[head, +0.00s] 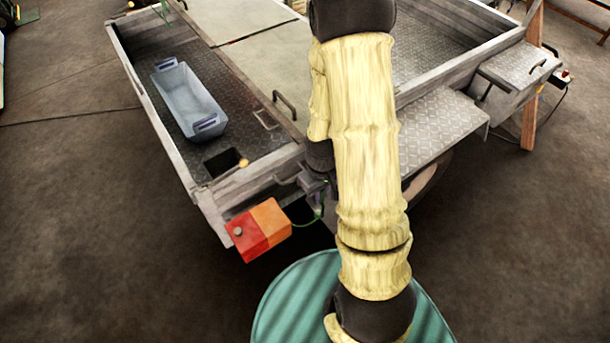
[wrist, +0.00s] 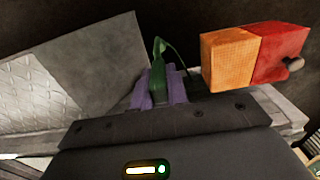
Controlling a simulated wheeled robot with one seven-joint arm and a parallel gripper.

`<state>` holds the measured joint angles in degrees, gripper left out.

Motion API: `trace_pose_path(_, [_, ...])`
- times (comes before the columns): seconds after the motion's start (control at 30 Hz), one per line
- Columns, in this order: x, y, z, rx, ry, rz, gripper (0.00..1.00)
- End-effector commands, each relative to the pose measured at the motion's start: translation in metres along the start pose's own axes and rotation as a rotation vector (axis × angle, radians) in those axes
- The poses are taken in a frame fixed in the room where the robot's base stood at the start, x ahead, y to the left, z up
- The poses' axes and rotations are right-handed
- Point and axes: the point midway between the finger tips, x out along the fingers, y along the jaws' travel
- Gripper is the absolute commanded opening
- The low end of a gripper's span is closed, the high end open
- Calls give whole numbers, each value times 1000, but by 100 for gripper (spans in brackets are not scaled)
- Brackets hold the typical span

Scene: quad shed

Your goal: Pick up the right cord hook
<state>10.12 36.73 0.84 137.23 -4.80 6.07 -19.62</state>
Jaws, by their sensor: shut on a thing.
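My gripper (wrist: 158,88) has its purple fingers shut on a dark green piece, the right cord hook (wrist: 158,72). A thin green cord loops from its top to the right. In the head view my gripper (head: 316,186) is at the trailer's rear edge, just right of the tail lamp and partly covered by my arm. The green cord (head: 309,223) hangs there in a curve; the hook itself is too small or hidden to make out. I cannot tell whether the hook still touches the trailer.
The red and orange tail lamp (head: 258,228) is close to the gripper and also shows in the wrist view (wrist: 252,58). The trailer bed (head: 233,85) holds a grey-blue tub (head: 184,101). A fender (head: 440,133) juts out at right. Open floor lies left.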

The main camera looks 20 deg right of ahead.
Motion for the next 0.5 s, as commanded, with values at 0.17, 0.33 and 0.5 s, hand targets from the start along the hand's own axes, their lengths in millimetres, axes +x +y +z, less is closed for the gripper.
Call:
trace_pose_path(0.17, [0,0,34,1,-1,0,0])
trace_pose_path(0.33, [0,0,46,0,0,0,0])
trace_pose_path(0.5, [0,0,47,-1,0,0,0])
